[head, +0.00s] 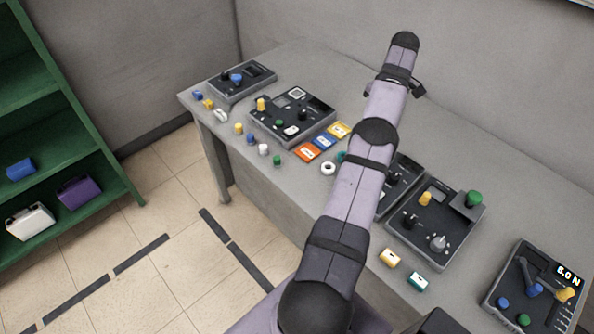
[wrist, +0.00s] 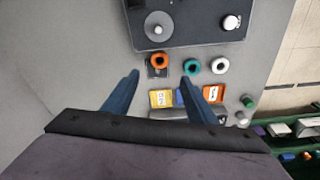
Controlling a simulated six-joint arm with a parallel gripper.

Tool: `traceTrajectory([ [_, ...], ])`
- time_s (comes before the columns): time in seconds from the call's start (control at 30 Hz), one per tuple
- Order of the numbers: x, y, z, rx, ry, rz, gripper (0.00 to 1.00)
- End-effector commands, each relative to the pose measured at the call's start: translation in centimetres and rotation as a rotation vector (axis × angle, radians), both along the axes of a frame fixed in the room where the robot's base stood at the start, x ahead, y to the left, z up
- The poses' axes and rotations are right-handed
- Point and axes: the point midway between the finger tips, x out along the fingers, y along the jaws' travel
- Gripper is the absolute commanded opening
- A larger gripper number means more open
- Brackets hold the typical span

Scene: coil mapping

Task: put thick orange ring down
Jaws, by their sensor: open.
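The thick orange ring (wrist: 158,62) shows in the wrist view, lying at a dark square patch on the grey table, just below a dark panel. My gripper (wrist: 160,77) is open, with its two blue fingers apart. The ring appears between and slightly beyond the fingertips, with no finger visibly touching it. A teal ring (wrist: 191,66) and a white ring (wrist: 220,65) lie to its right. In the head view my arm hides the orange ring; the white ring (head: 328,168) and part of the teal ring (head: 342,156) show beside the arm.
Yellow (head: 338,131), blue (head: 323,142) and orange (head: 307,153) blocks lie in a row near the rings. Several control panels, including one with knobs (head: 291,116), stand along the table. Small pegs line the front edge. A green shelf (head: 62,105) stands left, across the floor.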

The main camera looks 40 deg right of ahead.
Motion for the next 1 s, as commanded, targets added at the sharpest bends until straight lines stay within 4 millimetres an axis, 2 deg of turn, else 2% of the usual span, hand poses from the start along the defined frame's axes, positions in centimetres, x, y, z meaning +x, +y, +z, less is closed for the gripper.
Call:
traceTrajectory([
  [0.17, 2.4, 1.6, 0.7, 0.004, 0.003, 0.014, 0.52],
  [0.27, 5.0, 3.9, 1.4, 0.010, 0.008, 0.026, 0.52],
  [0.37, 8.1, 7.2, 2.2, 0.016, 0.014, 0.042, 0.52],
  [0.5, 11.8, 13.5, 3.3, 0.024, 0.028, 0.065, 0.52],
  [0.57, 12.9, 16.4, 3.7, 0.026, 0.033, 0.076, 0.52],
  [0.7, 14.4, 23.6, 4.2, 0.030, 0.048, 0.101, 0.52],
  [0.87, 13.9, 32.0, 4.4, 0.032, 0.064, 0.133, 0.52],
  [1.0, 11.7, 38.9, 4.0, 0.029, 0.077, 0.162, 0.52],
])
